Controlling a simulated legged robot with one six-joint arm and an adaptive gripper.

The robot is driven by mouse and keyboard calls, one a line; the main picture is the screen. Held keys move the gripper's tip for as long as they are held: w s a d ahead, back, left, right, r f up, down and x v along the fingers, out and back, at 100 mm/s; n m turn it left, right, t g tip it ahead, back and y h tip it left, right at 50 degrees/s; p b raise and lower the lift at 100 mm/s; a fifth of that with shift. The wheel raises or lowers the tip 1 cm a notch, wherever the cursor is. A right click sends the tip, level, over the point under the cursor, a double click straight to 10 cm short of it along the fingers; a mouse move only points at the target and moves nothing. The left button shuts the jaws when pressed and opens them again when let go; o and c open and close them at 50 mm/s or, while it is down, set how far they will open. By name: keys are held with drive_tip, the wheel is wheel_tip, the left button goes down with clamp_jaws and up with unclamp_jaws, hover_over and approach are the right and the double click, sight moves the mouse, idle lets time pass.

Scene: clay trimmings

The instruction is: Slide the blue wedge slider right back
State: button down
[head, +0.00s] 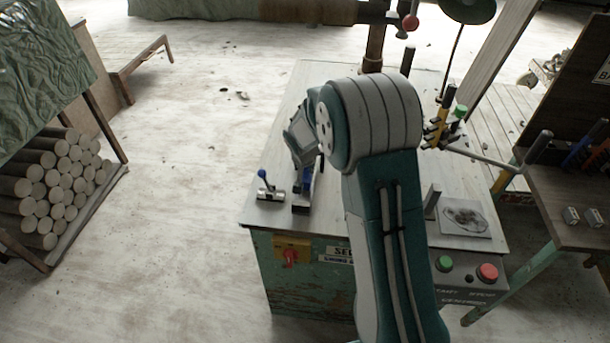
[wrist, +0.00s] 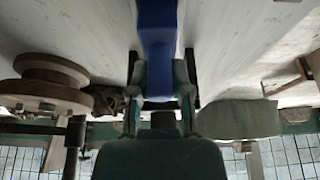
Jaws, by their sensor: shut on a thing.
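The blue wedge slider (wrist: 157,45) runs down the middle of the wrist view, between the two fingers of my gripper (wrist: 160,92). The fingers are shut on its sides. In the head view, a bit of blue (head: 308,178) shows under my wrist, at a dark narrow rail (head: 301,205) on the workbench. My arm hides most of the slider and the far part of the rail. How far along the rail the slider sits cannot be told.
A small blue-knobbed lever (head: 264,180) stands on the workbench (head: 262,215) just left of the rail. A plate with a dark patch (head: 465,215) and green and red buttons (head: 487,271) lie right of my arm. The bench's left edge is close.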

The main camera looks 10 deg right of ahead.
drive_tip(key=w, duration=0.1)
drive_tip(key=w+d, duration=0.1)
drive_tip(key=w, duration=0.1)
drive_tip(key=shift+d+f, duration=0.1)
drive_tip(key=c, duration=0.5)
unclamp_jaws()
drive_tip(key=shift+c, duration=0.2)
drive_tip(key=v, duration=1.2)
drive_tip(key=shift+w, duration=0.1)
